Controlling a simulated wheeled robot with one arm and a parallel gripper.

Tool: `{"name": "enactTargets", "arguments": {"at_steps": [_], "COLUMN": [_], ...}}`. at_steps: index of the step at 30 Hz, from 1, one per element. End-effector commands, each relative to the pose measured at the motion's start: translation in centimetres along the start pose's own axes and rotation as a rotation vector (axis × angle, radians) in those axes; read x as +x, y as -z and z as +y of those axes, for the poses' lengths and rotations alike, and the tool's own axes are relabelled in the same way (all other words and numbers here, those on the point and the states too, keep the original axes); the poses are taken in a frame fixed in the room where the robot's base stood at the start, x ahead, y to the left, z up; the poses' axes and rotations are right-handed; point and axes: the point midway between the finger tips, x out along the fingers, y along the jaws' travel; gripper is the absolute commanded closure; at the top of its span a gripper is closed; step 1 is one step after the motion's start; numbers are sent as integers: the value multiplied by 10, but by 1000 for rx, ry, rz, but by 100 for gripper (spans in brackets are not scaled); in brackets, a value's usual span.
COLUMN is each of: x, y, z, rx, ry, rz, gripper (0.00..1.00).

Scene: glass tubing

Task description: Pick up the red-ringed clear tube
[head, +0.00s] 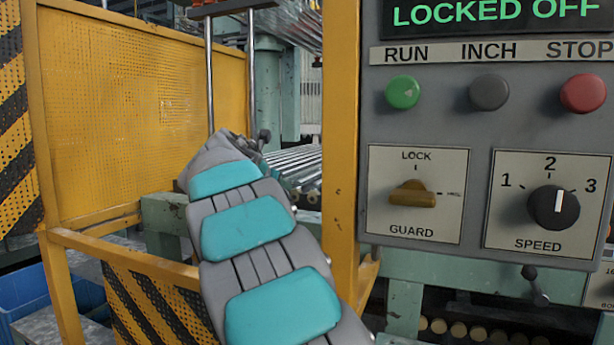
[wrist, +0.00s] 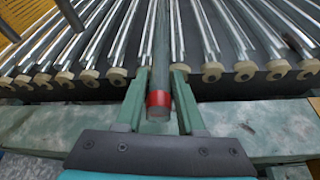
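The red-ringed clear tube (wrist: 161,50) shows in the wrist view as a grey, see-through rod running away from me, its red ring (wrist: 158,99) near its close end. In the head view my grey and teal arm reaches toward the rollers, and I cannot make out the tube or fingers there.
Metal rollers (head: 296,162) with pale ends lie side by side around the tube. A green rail (wrist: 52,128) runs below them. A yellow post (head: 341,150), a yellow mesh guard (head: 130,110) and a control panel (head: 480,140) reading "LOCKED OFF" flank my arm.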

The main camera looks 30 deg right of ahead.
Motion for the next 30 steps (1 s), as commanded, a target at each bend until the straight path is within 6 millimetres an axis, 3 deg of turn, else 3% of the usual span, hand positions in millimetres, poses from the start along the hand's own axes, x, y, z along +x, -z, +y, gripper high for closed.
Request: {"name": "enactTargets", "arguments": {"at_steps": [1,9,30], "x": [0,0,-4], "y": [0,0,-9], "z": [0,0,3], "rx": [0,0,1], "ry": [0,0,-2], "rz": [0,0,-1], "gripper": [69,99,100]}}
